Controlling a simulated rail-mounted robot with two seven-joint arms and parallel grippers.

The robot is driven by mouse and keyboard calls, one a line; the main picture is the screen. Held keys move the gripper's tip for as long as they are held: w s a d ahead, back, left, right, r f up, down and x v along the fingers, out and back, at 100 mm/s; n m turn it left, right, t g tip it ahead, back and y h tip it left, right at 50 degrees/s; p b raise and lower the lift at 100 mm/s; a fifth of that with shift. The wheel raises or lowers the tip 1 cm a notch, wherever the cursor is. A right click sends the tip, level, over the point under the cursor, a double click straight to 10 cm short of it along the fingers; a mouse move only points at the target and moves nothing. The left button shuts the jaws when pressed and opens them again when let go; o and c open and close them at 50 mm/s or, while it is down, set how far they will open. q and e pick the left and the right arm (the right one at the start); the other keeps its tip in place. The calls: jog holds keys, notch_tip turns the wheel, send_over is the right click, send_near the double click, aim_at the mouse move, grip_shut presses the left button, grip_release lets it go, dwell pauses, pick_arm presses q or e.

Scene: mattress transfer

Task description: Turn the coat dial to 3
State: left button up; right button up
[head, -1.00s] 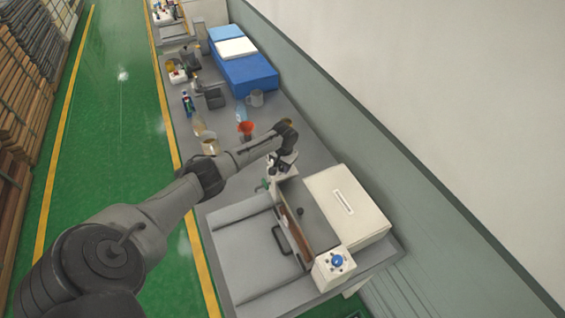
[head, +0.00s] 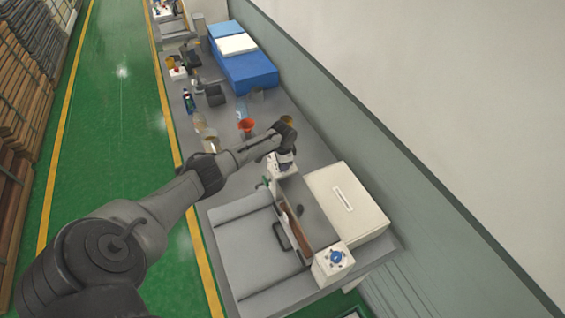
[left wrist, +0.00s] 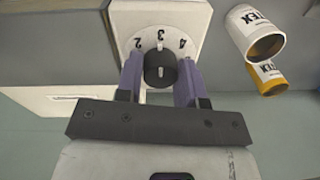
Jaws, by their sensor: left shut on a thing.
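The coat dial (left wrist: 160,70) is a black round knob on a white box face (left wrist: 192,16) with the numerals 2, 3 and 4 in the left wrist view. The 3 is straight above the knob, and a small light mark on the knob's upper edge lies just below the 3. My left gripper (left wrist: 160,76) is shut on the knob, one purple-grey finger on each side. In the head view my left gripper (head: 286,161) is at the white box (head: 273,169), and the knob is hidden there. My right gripper is not in view.
A second white box with a blue knob (head: 336,257) stands at the near end of the machine. A white-lidded unit (head: 345,203) is beside the trough. An orange-red cup (head: 246,125) and other containers stand farther along the bench. Two labelled cups (left wrist: 256,35) lie close to the dial.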

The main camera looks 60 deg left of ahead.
pick_arm(q)
jog(key=shift+m, duration=0.3)
jog(key=o, duration=0.9)
jog(key=shift+o, duration=0.2)
notch_tip(320, 180, up, 14)
jog(key=b, duration=0.1)
jog(key=shift+d, duration=0.3)
dwell(0.3)
jog(key=shift+f, duration=0.1)
